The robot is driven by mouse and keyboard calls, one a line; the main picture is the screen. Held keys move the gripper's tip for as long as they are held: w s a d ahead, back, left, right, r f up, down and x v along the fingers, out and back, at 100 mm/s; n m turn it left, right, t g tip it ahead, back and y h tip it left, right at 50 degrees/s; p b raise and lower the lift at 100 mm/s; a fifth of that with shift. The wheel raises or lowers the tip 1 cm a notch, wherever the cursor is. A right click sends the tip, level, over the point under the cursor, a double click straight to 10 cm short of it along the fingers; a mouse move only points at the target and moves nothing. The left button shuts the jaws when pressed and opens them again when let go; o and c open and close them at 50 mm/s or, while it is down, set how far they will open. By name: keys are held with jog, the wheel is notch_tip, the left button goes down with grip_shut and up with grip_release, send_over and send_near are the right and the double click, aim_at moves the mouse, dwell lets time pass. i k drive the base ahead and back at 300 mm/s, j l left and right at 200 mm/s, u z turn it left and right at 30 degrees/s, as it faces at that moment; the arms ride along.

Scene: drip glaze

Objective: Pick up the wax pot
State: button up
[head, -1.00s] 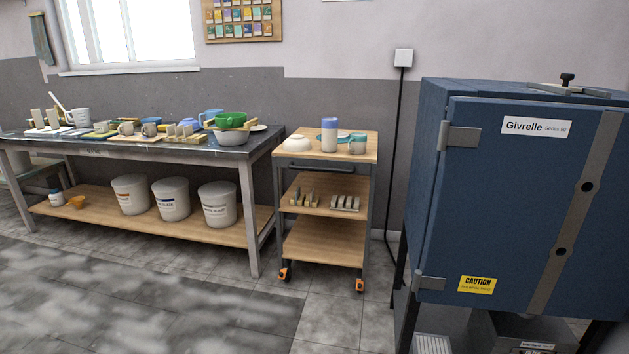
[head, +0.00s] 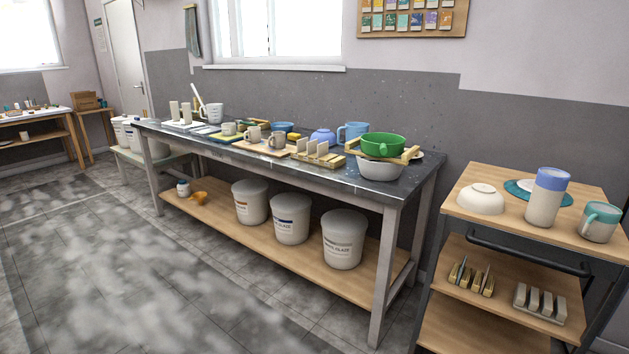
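No pot is clearly marked as wax, so I cannot tell which vessel is the wax pot. A small white jar with a blue band (head: 183,188) stands on the lower shelf of the long workbench, beside an orange funnel-like thing (head: 200,197). On the bench top are a white jug (head: 215,113) at the far left, a beige mug (head: 278,139), a blue mug (head: 353,133) and a green bowl (head: 382,145) set over a grey-white basin (head: 381,170). My gripper is not in view.
The long workbench (head: 400,193) holds several white glaze buckets (head: 344,240) on its lower shelf. A wooden cart (head: 480,218) at the right carries a white bowl (head: 481,199), a blue-topped tumbler (head: 546,197) and a teal mug (head: 599,222). The floor at the left front is clear.

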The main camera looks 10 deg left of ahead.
aim_at(229, 128)
jog(key=i+u, duration=0.15)
jog(key=i, duration=0.6)
jog(key=i+u, duration=0.2)
jog(key=i, duration=0.55)
jog(key=i+l+u, duration=0.15)
jog(key=i, duration=0.55)
jog(key=i+j+z, duration=0.15)
jog(key=i+j, duration=0.2)
jog(key=i+j+z, duration=0.15)
jog(key=i+j, duration=0.2)
jog(key=i+j+z, duration=0.15)
jog(key=i+j, duration=0.2)
jog(key=j, duration=0.2)
jog(key=i+j+z, duration=0.15)
jog(key=i+j, duration=0.15)
jog(key=j, duration=0.2)
